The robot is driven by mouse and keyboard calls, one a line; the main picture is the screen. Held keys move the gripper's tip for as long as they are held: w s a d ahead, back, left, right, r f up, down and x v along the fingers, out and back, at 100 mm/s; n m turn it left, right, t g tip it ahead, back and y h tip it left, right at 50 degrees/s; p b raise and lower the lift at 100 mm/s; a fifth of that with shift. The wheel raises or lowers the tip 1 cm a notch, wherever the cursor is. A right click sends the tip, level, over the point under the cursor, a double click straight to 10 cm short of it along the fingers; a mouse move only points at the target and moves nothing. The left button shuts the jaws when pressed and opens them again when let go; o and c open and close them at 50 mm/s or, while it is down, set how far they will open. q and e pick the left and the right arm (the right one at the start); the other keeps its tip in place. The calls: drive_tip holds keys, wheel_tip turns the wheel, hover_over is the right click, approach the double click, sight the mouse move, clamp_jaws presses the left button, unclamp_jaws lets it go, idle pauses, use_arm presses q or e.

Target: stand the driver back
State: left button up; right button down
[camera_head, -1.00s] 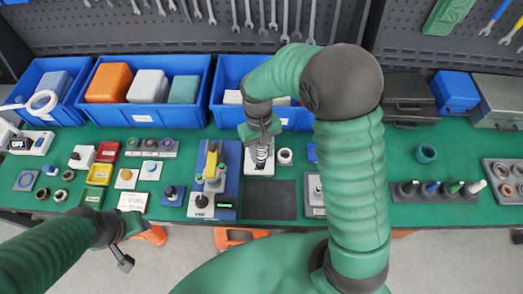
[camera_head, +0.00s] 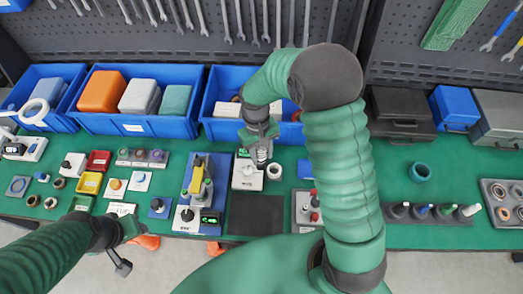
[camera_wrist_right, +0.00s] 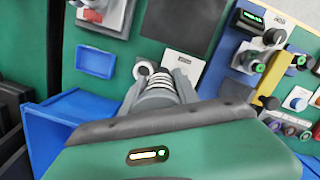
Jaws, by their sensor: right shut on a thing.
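My right gripper (camera_head: 261,146) is shut on the driver (camera_head: 263,156), a grey tool with a ribbed part. It hangs near the back right of a white tester (camera_head: 246,175) with a round knob and green display. In the right wrist view the driver (camera_wrist_right: 160,82) sits between the two grey fingers of my right gripper (camera_wrist_right: 160,92). The gripper hides part of it. I cannot tell whether its lower end touches anything. My left gripper (camera_head: 121,256) is low at the bench's front edge at the left. Its jaw state is unclear.
Blue bins (camera_head: 143,127) line the back of the green bench. A white ring (camera_head: 274,171) is beside the tester, and a dark mat (camera_head: 256,216) lies in front. A blue-based device (camera_head: 200,197) stands to the left. A rack with several pens (camera_head: 432,213) is at the right.

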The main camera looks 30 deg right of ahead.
drive_tip(key=d+p, duration=0.1)
drive_tip(key=p, duration=0.2)
drive_tip(key=shift+w+d+f, duration=0.15)
drive_tip(key=shift+d+f, duration=0.1)
drive_tip(key=shift+d, duration=0.15)
use_arm(q)
drive_tip(key=r, duration=0.4)
drive_tip(key=shift+a+r, duration=0.1)
drive_tip(key=shift+a, duration=0.2)
use_arm(e)
drive_tip(key=d+f, duration=0.3)
drive_tip(key=f, duration=0.4)
drive_tip(key=shift+s+d, duration=0.15)
drive_tip(key=shift+s, duration=0.05)
use_arm(q)
drive_tip(key=shift+d+r+p, duration=0.1)
drive_tip(key=shift+d+p, duration=0.2)
use_arm(e)
drive_tip(key=shift+d+f, duration=0.15)
drive_tip(key=shift+d, duration=0.2)
use_arm(q)
drive_tip(key=shift+a, duration=0.25)
use_arm(e)
drive_tip(key=shift+a, duration=0.15)
